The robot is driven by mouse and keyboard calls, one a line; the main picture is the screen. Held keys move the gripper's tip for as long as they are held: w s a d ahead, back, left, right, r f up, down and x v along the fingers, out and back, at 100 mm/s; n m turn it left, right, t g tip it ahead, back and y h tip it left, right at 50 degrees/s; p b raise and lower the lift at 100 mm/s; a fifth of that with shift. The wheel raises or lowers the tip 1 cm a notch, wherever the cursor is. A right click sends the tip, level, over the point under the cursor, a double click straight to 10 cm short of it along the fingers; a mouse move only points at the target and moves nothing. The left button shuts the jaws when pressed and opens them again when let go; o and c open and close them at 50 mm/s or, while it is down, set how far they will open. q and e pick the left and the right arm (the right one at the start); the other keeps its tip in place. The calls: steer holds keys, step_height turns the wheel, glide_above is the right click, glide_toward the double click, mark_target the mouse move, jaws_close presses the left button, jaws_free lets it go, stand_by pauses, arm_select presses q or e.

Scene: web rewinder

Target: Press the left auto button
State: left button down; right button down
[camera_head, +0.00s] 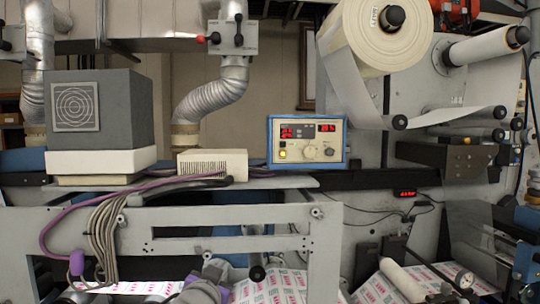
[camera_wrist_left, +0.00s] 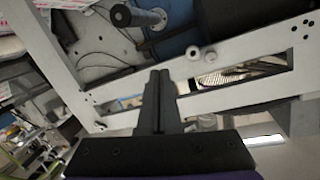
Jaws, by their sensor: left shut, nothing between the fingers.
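The control panel (camera_head: 306,141) is a cream box with a blue frame, standing upright on the machine's ledge. It has red lit displays, knobs and a small yellow lit button (camera_head: 283,154) at its lower left. The labels are too small to read, so I cannot tell which button is the left auto button. My left gripper (camera_wrist_left: 158,82) shows in the left wrist view, its dark fingers shut together and empty, in front of the pale machine frame. The panel is not recognisable in that view. My right gripper is not in view.
A pale slotted frame (camera_head: 180,243) crosses below the panel; it also shows in the left wrist view (camera_wrist_left: 235,72). Purple and grey cables (camera_head: 105,225) hang at the left. A large paper roll (camera_head: 372,35) overhangs at the upper right. A vented box (camera_head: 212,164) stands left of the panel.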

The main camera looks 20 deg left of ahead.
arm_select(q)
steer(key=s+d+f+g+h, duration=0.1)
steer(key=s+d+f+g, duration=0.2)
steer(key=s+f, duration=0.4)
steer(key=s+d+f+g+h, duration=0.2)
steer(key=s+d+f, duration=0.3)
steer(key=f, duration=1.2)
steer(key=s+d+f+g+h, duration=0.1)
steer(key=s+d+f+g, duration=0.3)
steer(key=s+f, duration=0.6)
steer(key=shift+s+d+f+g, duration=0.3)
steer(key=shift+d+f+g, duration=0.1)
steer(key=shift+f, duration=0.55)
steer(key=shift+a, duration=0.15)
